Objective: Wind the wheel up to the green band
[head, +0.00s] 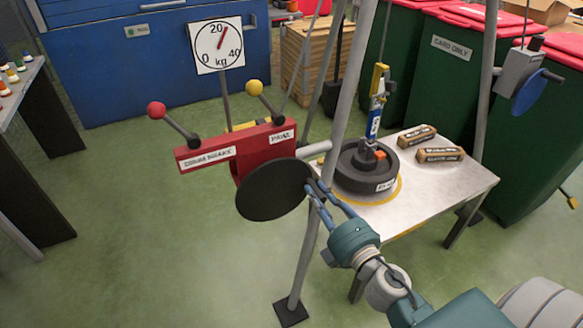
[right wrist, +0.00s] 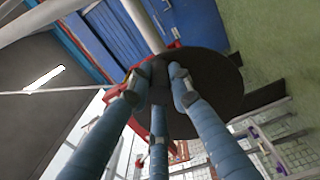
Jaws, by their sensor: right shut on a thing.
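The black wheel (head: 272,190) is a round disc on the front of a red winch housing (head: 262,150). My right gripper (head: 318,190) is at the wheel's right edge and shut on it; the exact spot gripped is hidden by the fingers. In the right wrist view my right gripper's fingers (right wrist: 157,85) close in front of the dark wheel (right wrist: 215,90). A white dial (head: 217,45) marked 0, 20, 40 kg stands behind, its red needle just past 20. I cannot make out a green band on it. My left gripper is not in view.
Red-knobbed (head: 156,110) and yellow-knobbed (head: 254,87) levers rise from the housing. A dark round weight (head: 362,180) hangs or rests under a yellow-blue hook piece (head: 376,105) at the metal table (head: 465,185). A grey post (head: 340,115) stands close to my right arm. Green floor lies open at left.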

